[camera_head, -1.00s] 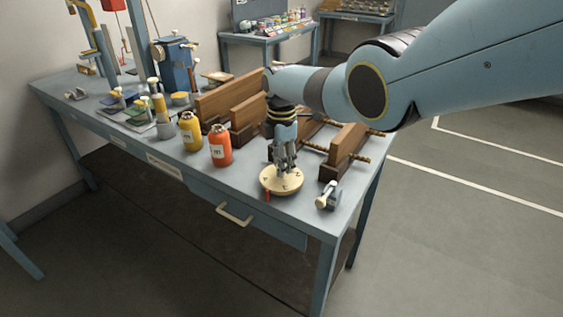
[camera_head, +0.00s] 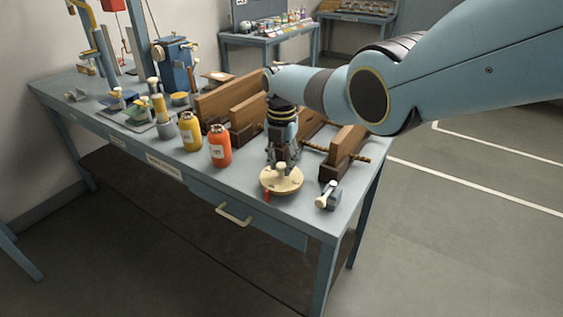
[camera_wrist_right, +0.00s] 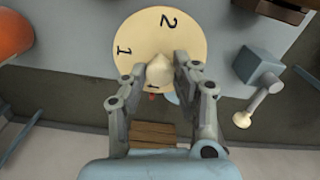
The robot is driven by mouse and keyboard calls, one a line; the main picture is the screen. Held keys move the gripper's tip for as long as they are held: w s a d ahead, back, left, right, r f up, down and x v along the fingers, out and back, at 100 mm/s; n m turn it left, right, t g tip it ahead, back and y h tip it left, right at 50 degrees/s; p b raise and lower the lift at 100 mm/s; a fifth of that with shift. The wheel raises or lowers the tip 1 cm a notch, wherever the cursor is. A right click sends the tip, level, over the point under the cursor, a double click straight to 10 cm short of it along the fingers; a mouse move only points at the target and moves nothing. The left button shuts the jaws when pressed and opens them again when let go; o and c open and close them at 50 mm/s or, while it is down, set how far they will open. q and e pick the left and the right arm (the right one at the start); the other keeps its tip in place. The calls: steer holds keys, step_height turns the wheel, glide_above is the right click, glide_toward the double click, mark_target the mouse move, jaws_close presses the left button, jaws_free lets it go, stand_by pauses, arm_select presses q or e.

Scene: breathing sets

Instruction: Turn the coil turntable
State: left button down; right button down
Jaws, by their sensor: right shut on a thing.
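The coil turntable is a round cream disc (camera_head: 291,184) with a raised knob (camera_head: 281,170), near the front right corner of the workbench. A small red marker (camera_head: 267,197) shows at its front edge. In the right wrist view the disc (camera_wrist_right: 145,38) carries the black figures 1 and 2, and the pale knob (camera_wrist_right: 159,72) lies between my fingers. My right gripper (camera_head: 282,160) comes down from above and is shut on the knob; the exact finger contact is partly hidden in the head view. My left gripper is not in view.
A grey block with a pale-knobbed lever (camera_head: 328,197) stands just right of the turntable. Orange (camera_head: 220,148) and yellow (camera_head: 189,132) bottles stand to its left. Wooden pieces (camera_head: 345,145) stand behind. The bench's front edge is close, with a drawer handle (camera_head: 233,215) below.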

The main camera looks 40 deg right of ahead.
mark_target(281, 165)
stand_by(0.4)
steer(key=c, duration=1)
jaws_free()
step_height(281, 165, up, 12)
